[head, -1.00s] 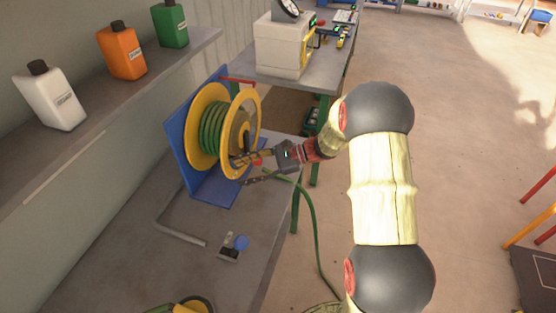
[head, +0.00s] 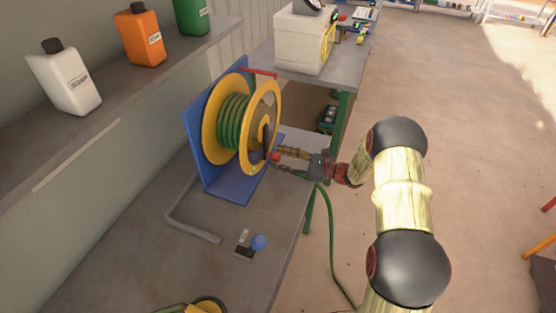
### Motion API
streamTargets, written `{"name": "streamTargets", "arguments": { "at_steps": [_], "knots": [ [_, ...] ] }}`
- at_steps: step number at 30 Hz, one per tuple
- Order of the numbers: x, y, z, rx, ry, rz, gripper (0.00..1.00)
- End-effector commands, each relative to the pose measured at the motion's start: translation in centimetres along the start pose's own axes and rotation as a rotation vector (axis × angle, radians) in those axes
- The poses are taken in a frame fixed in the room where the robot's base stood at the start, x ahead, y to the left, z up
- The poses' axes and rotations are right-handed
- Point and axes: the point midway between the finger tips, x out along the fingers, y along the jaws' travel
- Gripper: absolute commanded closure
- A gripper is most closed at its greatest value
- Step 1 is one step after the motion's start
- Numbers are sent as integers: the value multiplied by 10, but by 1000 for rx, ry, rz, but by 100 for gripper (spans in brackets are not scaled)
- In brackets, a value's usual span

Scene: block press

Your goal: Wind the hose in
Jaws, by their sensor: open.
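The hose reel (head: 209,140) has yellow flanges and stands on a blue bracket (head: 228,188) on the bench. Green hose (head: 231,122) is wound on its drum. A loose length of green hose (head: 331,235) hangs past the bench edge to the floor. A dark crank arm (head: 265,138) shows on the reel's near face, with a small red knob (head: 274,156) at its lower end. My gripper (head: 278,160) is open, its fingers pointing left at the knob, one above and one below. I cannot tell whether they touch it.
A bent grey bar (head: 190,229) and a small box with a blue knob (head: 259,242) are on the bench. A white machine (head: 303,40) stands on the table behind. White (head: 65,80), orange (head: 139,36) and green (head: 191,14) jugs are on the shelf.

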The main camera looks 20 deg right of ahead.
Motion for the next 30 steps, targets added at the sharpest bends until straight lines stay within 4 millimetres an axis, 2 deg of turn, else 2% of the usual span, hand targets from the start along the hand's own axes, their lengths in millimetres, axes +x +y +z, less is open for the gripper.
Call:
{"name": "streamTargets", "arguments": {
  "at_steps": [4, 13, 30],
  "knots": [
    [10, 0, 0, 0, 0, 1, 54],
    [12, 0, 0, 0, 0, 1, 55],
    [12, 0, 0, 0, 0, 1, 87]
  ]
}}
